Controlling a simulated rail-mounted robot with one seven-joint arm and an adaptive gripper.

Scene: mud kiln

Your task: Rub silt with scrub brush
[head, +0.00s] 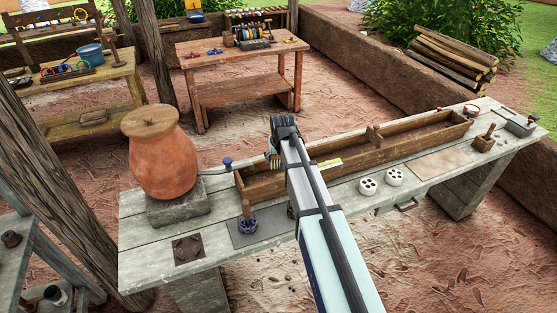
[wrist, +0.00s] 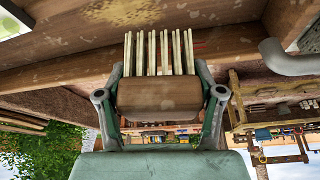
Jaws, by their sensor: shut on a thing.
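My gripper (wrist: 160,100) is shut on the scrub brush (wrist: 160,92), a brown wooden block with pale bristles. In the wrist view the bristles point at the brown surface of the trough; I cannot tell whether they touch it. In the head view my gripper (head: 273,158) is over the left part of the long wooden trough (head: 262,190), partly hidden by my arm, and the brush is not clearly visible. A reddish patch (wrist: 215,42) behind the bristles may be silt, but I cannot be sure.
A clay pot (head: 163,155) stands left of the trough, with a grey pipe (wrist: 285,60) close by. A wooden table (head: 235,87) stands behind.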

